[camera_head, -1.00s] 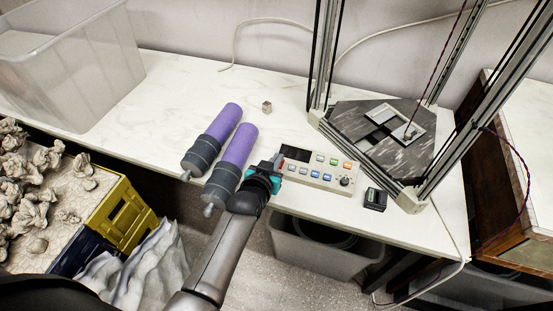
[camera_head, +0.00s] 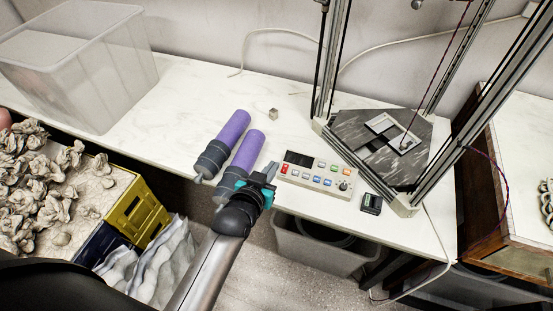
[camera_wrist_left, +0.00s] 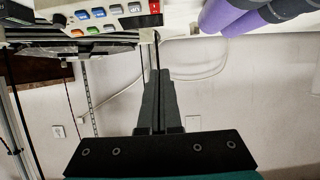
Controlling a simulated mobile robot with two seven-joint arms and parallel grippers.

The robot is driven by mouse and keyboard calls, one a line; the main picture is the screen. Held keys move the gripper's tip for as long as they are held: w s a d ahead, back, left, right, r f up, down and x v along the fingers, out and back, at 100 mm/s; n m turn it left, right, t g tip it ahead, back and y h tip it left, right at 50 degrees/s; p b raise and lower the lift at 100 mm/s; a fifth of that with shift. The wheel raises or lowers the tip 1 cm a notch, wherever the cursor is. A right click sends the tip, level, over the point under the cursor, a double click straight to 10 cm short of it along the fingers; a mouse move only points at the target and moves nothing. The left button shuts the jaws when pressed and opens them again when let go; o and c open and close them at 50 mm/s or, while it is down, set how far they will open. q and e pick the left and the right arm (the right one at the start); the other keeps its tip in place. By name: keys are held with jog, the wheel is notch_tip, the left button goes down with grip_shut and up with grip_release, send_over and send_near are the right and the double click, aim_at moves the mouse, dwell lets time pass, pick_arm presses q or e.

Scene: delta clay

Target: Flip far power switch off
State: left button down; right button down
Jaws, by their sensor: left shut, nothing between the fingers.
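My left gripper (camera_head: 270,173) is shut and empty, just off the left end of the control box, between it and the purple cylinders. Its closed dark fingers also show in the left wrist view (camera_wrist_left: 158,100). The pale control box (camera_head: 316,174) lies on the white table, with a dark display, coloured buttons and a knob. A red button (camera_head: 284,169) is at its left end, near my fingertips; it also shows in the left wrist view (camera_wrist_left: 155,7). I cannot tell which part is the far power switch. My right gripper is not in view.
Two purple cylinders (camera_head: 234,128) with grey ends lie left of the gripper. The metal-framed machine (camera_head: 375,145) stands behind the box on the right. A small black device (camera_head: 371,203) sits near the table edge. A clear bin (camera_head: 85,75) stands at the back left.

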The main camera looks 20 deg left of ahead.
pick_arm(q)
jog(key=shift+v, duration=0.8)
jog(key=shift+w+r, duration=0.1)
jog(key=s+d+f+g, duration=0.1)
jog(key=s+f+g, duration=0.1)
jog(key=s+f, duration=0.45)
jog(key=s+f+m+g+b, duration=0.1)
jog(key=s+f+g, duration=0.15)
jog(key=f, duration=0.65)
jog(key=s+d+f+g, duration=0.1)
jog(key=s+f+g, duration=0.1)
jog(key=s+f, duration=0.45)
jog(key=s+a+f+g+b, duration=0.1)
jog(key=s+a+f+g, duration=0.1)
jog(key=s+f, duration=0.5)
jog(key=s+a+f+m+g, duration=0.1)
jog(key=s+a+f+g, duration=0.2)
jog(key=s+f, duration=0.5)
jog(key=s+g, duration=0.1)
jog(key=s, duration=0.6)
jog(key=shift+s+a+b, duration=0.15)
jog(key=shift+a+b, duration=0.05)
jog(key=shift+b, duration=0.2)
